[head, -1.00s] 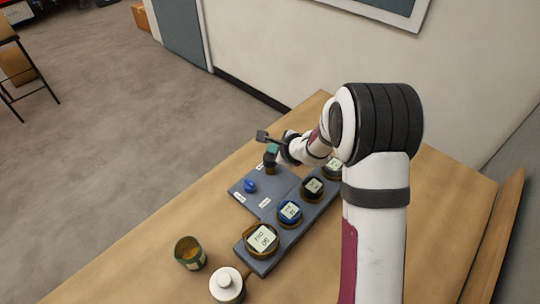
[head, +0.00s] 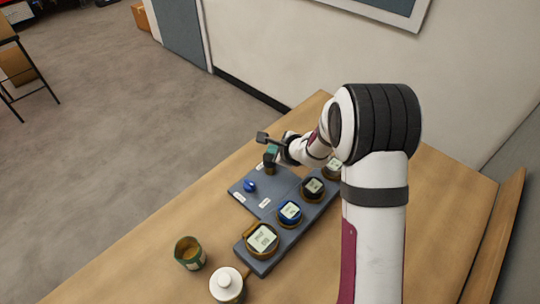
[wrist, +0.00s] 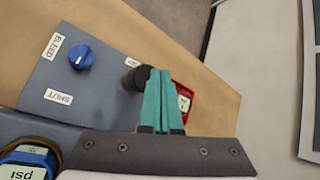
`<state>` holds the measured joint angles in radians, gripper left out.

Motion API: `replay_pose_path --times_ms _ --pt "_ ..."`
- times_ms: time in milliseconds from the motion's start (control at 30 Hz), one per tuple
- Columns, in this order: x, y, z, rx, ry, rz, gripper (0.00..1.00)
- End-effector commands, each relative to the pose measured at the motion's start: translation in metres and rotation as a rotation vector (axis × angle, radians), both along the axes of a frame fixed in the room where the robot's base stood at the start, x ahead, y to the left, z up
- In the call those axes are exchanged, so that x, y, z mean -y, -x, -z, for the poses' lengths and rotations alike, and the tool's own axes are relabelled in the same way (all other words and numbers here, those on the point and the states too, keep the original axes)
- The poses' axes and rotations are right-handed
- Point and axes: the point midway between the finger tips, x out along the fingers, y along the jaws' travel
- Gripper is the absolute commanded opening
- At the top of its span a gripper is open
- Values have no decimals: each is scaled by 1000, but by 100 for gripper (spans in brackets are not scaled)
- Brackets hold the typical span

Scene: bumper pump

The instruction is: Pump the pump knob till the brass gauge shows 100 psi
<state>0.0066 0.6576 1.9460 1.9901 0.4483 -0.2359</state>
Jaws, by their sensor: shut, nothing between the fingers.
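The pump knob (head: 269,168) is a dark knob at the far end of the grey panel (head: 264,207). It also shows in the wrist view (wrist: 133,80), partly behind the fingers. My gripper (head: 271,152) has teal fingers, shut with nothing between them, pointing down over the knob. In the wrist view the fingertips (wrist: 158,74) overlap the knob's right side; I cannot tell whether they touch it. The brass-rimmed gauge (head: 262,239) is nearest in a row of gauges. Its display is lit, but its figures are too small to read surely.
A green cup (head: 190,253) and a white lidded jar (head: 227,285) stand on the table.

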Motion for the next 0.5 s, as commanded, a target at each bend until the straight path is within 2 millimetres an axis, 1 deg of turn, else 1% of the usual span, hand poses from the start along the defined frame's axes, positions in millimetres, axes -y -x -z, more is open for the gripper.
replay_pose_path --times_ms 133,500 --pt "0 0 5 0 0 0 0" --pt "0 0 6 0 -1 1 0"
